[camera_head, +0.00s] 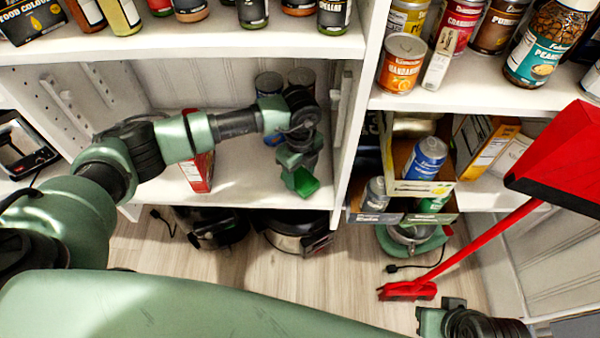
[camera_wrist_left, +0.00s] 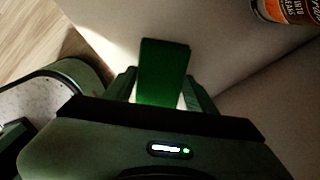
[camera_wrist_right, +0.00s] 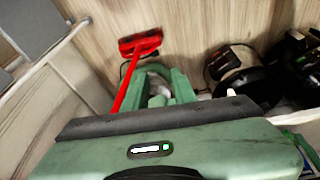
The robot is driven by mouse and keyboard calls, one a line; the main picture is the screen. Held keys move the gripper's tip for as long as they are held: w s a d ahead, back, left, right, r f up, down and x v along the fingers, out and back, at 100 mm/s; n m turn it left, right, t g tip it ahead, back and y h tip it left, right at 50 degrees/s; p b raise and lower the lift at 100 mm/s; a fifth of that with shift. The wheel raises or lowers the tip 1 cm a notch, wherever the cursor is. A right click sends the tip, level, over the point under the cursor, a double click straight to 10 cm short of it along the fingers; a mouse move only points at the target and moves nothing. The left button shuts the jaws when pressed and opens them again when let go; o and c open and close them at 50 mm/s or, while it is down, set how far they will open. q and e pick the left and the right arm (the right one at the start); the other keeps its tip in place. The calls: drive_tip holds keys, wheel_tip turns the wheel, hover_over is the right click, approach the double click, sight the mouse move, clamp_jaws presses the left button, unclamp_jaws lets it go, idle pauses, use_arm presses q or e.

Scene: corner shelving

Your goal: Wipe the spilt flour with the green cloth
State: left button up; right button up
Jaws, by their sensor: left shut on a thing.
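The green cloth (camera_head: 305,182) is a small, bright green piece held in my left gripper (camera_head: 300,168), low over the right part of the middle white shelf. In the left wrist view the cloth (camera_wrist_left: 163,72) sticks out between the fingers in front of a pale surface. I cannot tell whether it touches the shelf. I cannot make out the spilt flour against the white shelf. My right gripper (camera_head: 440,312) is at the lower right, over the floor. In the right wrist view its fingers (camera_wrist_right: 158,88) are apart with nothing held between them.
A red box (camera_head: 199,168) stands on the middle shelf under my left forearm, with cans (camera_head: 269,84) behind. A white upright panel (camera_head: 350,110) borders the shelf at right. Beyond it are cartons holding cans (camera_head: 427,158).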

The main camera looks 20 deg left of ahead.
use_arm(q)
drive_tip(key=shift+f, duration=0.2)
use_arm(e)
drive_tip(key=shift+w+a, duration=0.1)
drive_tip(key=shift+w, duration=0.3)
use_arm(q)
drive_tip(key=shift+f, duration=0.1)
use_arm(e)
drive_tip(key=shift+w+t, duration=0.3)
drive_tip(key=shift+t, duration=0.1)
drive_tip(key=shift+w+a+r, duration=0.1)
drive_tip(key=shift+w, duration=0.1)
use_arm(q)
drive_tip(key=shift+f, duration=0.15)
use_arm(e)
drive_tip(key=shift+w+a, duration=0.1)
drive_tip(key=shift+w, duration=0.2)
drive_tip(key=shift+r, duration=0.1)
use_arm(q)
drive_tip(key=shift+f+b, duration=0.15)
drive_tip(key=shift+b, duration=0.15)
use_arm(e)
drive_tip(key=shift+w+a+t, duration=0.1)
drive_tip(key=shift+w+t, duration=0.2)
drive_tip(key=shift+t, duration=0.1)
